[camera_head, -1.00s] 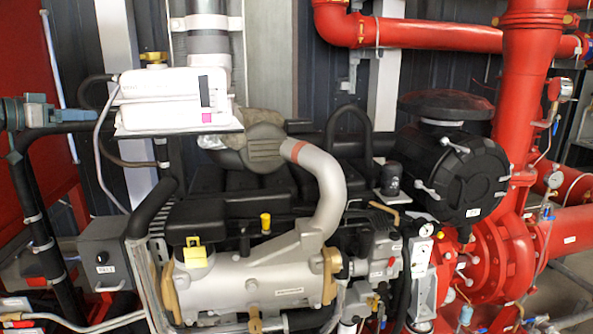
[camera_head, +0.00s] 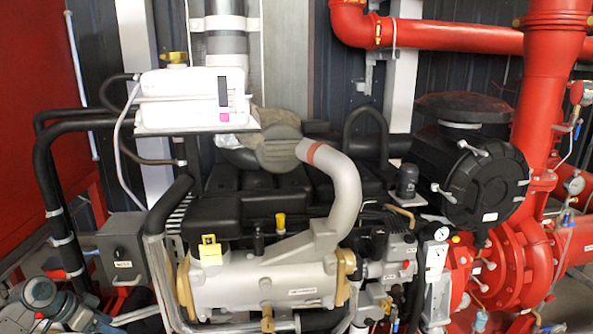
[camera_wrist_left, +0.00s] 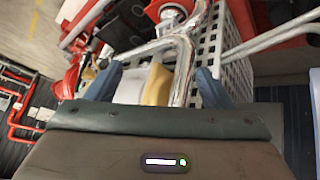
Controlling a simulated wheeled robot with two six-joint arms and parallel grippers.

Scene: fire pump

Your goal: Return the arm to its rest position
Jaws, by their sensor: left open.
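My left arm (camera_head: 62,305) shows at the bottom left corner of the head view, in front of the pump's frame. Its fingertips cannot be made out there. In the left wrist view my left gripper (camera_wrist_left: 158,84) has its two blue fingers spread wide apart, with nothing held between them. A silver pipe (camera_wrist_left: 184,65) and a gold-and-silver engine part (camera_wrist_left: 157,85) show beyond the fingers. I cannot tell the distance to them. My right gripper is not in view.
The engine (camera_head: 265,285) fills the middle of the head view. A white tank (camera_head: 192,97) with a yellow cap stands above it. A grey box (camera_head: 122,248) and black pipes (camera_head: 50,190) are near my left arm. Red pipework (camera_head: 545,110) stands at the right.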

